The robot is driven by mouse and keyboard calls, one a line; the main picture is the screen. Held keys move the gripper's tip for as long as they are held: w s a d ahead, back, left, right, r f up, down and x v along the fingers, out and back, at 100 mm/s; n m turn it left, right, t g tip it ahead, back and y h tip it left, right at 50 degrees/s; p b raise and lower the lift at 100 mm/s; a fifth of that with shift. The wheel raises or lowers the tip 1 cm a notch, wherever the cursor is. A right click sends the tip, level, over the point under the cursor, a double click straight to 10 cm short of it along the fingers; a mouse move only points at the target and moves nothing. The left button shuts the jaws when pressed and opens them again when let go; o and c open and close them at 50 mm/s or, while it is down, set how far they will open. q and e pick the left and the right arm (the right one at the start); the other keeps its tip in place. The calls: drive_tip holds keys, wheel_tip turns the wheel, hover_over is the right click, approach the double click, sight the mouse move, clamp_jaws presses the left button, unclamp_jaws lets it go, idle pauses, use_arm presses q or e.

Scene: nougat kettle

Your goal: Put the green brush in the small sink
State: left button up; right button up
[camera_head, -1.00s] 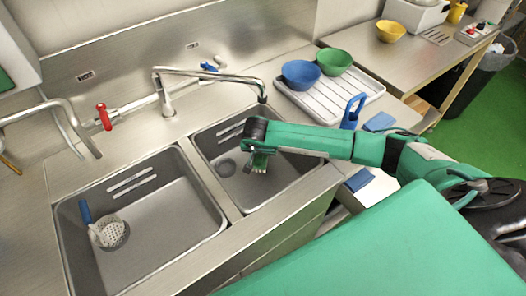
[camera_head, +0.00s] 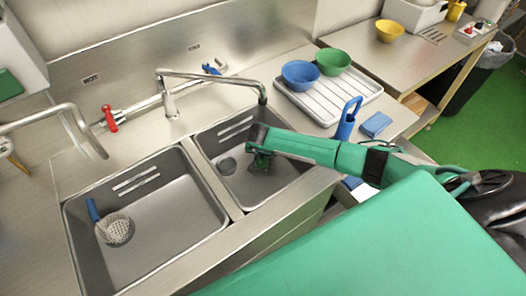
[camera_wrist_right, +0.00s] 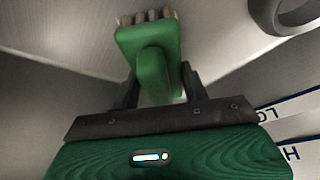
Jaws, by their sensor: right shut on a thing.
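My right gripper (camera_head: 260,160) is over the small sink (camera_head: 285,178), the right-hand basin, in the head view. In the right wrist view my right gripper (camera_wrist_right: 165,95) is shut on the green brush (camera_wrist_right: 148,62). The brush has a green body with pale bristles at its far end. In the head view the brush is mostly hidden by the gripper. I cannot tell whether the brush touches the sink bottom. My left gripper is not in view.
The larger sink (camera_head: 150,255) on the left holds a blue-handled strainer (camera_head: 117,229). The faucet spout (camera_head: 215,75) arches over the small sink. A blue bowl (camera_head: 300,75) and a green bowl (camera_head: 333,62) sit on the white drying rack (camera_head: 345,100).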

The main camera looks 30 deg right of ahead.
drive_tip(key=shift+f, duration=0.2)
drive_tip(key=o, duration=1.1)
drive_tip(key=shift+r, duration=0.1)
drive_tip(key=shift+r, duration=0.15)
drive_tip(key=b+v, duration=0.2)
drive_tip(key=v, duration=1)
